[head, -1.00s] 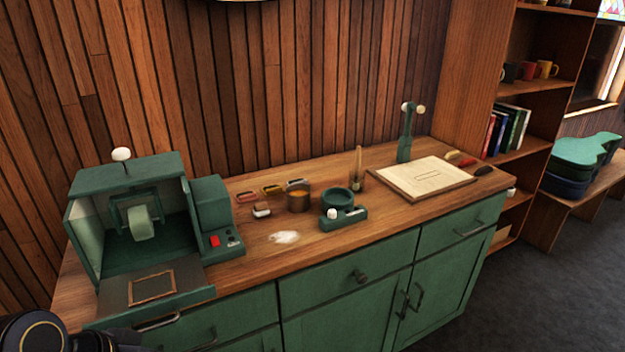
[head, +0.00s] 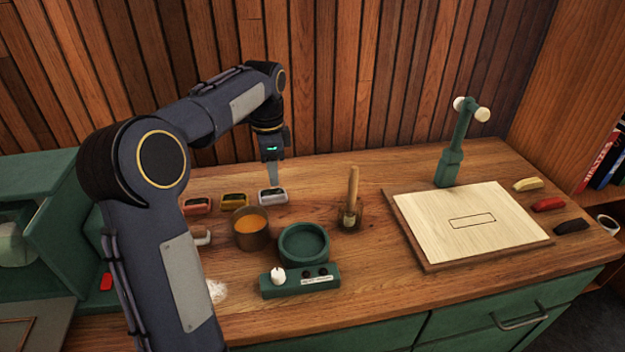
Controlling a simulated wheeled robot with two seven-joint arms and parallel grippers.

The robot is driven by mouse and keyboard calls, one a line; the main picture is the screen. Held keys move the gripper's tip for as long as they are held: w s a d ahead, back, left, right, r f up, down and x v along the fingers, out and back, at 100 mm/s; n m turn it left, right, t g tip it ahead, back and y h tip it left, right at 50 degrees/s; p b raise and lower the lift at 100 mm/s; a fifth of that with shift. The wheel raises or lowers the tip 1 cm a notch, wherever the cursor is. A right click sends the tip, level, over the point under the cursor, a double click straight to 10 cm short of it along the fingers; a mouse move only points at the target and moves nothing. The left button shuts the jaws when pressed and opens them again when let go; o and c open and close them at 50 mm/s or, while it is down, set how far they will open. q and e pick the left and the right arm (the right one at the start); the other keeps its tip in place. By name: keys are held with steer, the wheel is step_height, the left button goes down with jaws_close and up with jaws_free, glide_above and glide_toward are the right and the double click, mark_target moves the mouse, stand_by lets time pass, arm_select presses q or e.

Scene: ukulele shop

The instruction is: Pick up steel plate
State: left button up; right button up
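A small silver-grey block with a dark top (head: 273,197), which looks like the steel plate, sits on the wooden counter toward the wall, at the right end of a row of similar pieces. My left gripper (head: 271,182) points straight down just over it. The fingertips are at or very close to its top edge. The fingers show nearly edge-on, so I cannot tell their gap or whether they grip it. The piece appears to rest on the counter. My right gripper is not in view.
A yellow piece (head: 235,201) and an orange-red piece (head: 197,206) sit left of it. In front stand an orange-filled pot (head: 251,230) and a green heater (head: 303,243). A brush jar (head: 350,217) and a wooden board (head: 470,222) are to the right.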

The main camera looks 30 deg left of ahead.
mark_target(276, 195)
arm_select(q)
steer(key=shift+w+f, duration=0.2)
steer(key=shift+w, duration=0.35)
steer(key=shift+f, duration=0.35)
steer(key=f, duration=0.6)
steer(key=shift+a+f+b, duration=0.3)
steer(key=shift+f, duration=0.05)
steer(key=shift+c, duration=0.3)
jaws_close()
